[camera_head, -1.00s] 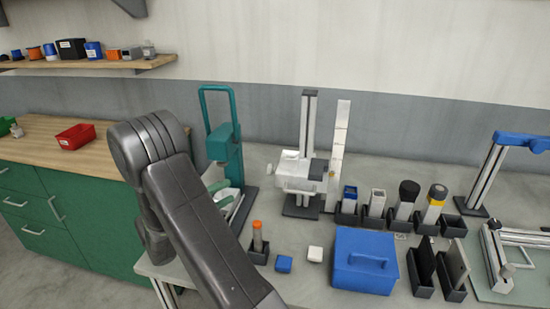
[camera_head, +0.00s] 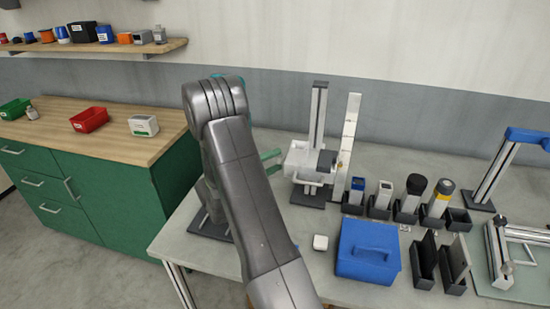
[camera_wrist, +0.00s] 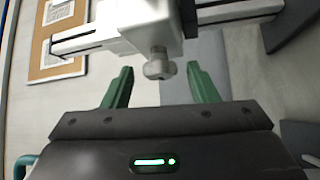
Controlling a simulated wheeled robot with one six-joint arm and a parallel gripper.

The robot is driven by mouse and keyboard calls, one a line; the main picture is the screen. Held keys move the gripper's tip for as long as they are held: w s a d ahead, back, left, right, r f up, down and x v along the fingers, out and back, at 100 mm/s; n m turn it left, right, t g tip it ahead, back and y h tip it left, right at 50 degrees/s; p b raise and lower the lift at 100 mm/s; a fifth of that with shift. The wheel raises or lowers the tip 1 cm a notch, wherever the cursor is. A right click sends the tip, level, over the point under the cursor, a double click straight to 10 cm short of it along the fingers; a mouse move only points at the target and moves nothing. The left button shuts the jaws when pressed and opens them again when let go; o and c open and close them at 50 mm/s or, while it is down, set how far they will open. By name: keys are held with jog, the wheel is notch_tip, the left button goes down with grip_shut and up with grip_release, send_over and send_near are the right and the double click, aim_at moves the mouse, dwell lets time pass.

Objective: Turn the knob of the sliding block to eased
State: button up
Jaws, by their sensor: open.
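The sliding block (camera_head: 299,157) is a white body on an upright metal column (camera_head: 318,112) with a dark base plate. In the wrist view the block (camera_wrist: 135,20) is at the top centre, and its pale grey knob (camera_wrist: 159,66) sticks out towards my gripper. My gripper (camera_head: 275,160) is at the left of the block in the head view, its green fingers pointing at it. In the wrist view my gripper (camera_wrist: 160,86) is open, with one finger on each side of the knob's line and gaps on both sides. The knob's setting marks cannot be read.
A tall pale scale plate (camera_head: 348,145) stands right of the column. My arm hides much of the green stand.

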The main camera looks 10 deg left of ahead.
jog(key=shift+w+d, duration=0.3)
jog(key=shift+c, duration=0.2)
jog(key=c, duration=0.9)
